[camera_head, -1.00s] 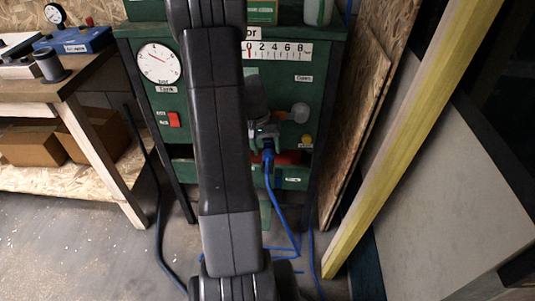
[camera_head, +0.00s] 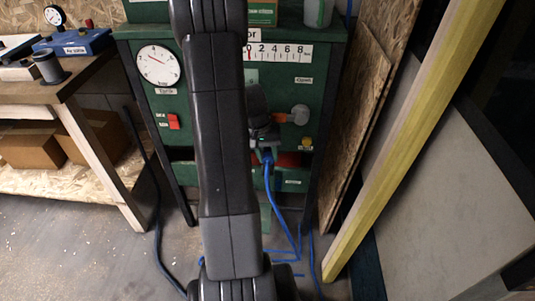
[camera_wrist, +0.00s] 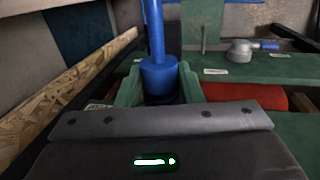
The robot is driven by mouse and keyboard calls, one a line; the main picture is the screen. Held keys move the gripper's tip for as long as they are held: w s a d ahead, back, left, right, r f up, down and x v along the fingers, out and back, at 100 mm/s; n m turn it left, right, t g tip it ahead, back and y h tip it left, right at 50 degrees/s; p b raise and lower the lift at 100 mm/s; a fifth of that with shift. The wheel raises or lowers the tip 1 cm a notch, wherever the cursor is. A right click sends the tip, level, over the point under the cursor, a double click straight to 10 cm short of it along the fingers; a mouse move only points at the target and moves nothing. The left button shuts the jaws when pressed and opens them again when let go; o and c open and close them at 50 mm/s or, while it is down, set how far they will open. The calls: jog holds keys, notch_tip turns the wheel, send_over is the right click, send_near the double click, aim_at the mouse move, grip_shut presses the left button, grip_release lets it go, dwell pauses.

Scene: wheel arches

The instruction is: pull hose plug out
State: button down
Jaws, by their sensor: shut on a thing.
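The blue hose plug (camera_wrist: 158,77) shows in the wrist view between the two green fingers of my gripper (camera_wrist: 160,88), with its blue hose (camera_wrist: 154,30) running away from it. My gripper is shut on the plug. In the head view my gripper (camera_head: 265,156) is at the front of the green compressor panel (camera_head: 205,95), and the hose (camera_head: 271,195) hangs below it to the floor. The plug's inner end and its socket are hidden, so I cannot tell how far it is seated.
A red cylinder (camera_wrist: 245,97) lies close by in the wrist view. A yellow beam (camera_head: 415,130) slants on the right; a workbench (camera_head: 75,82) stands left.

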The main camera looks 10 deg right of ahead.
aim_at(266, 165)
jog(key=shift+s+a+b, duration=0.15)
jog(key=shift+s+a, duration=0.05)
jog(key=shift+s, duration=0.5)
jog(key=shift+s+a+b, duration=0.1)
jog(key=shift+s+a, duration=0.1)
jog(key=shift+s, duration=0.55)
jog(key=shift+s+a+b, duration=0.15)
jog(key=shift+s+a, duration=0.05)
jog(key=shift+s, duration=0.5)
jog(key=c, duration=1)
grip_release()
jog(key=shift+o, duration=0.2)
notch_tip(266, 165, up, 14)
jog(key=a+p, duration=0.2)
jog(key=p, duration=0.1)
jog(key=shift+w+a+f, duration=0.2)
jog(key=shift+w+a, duration=0.15)
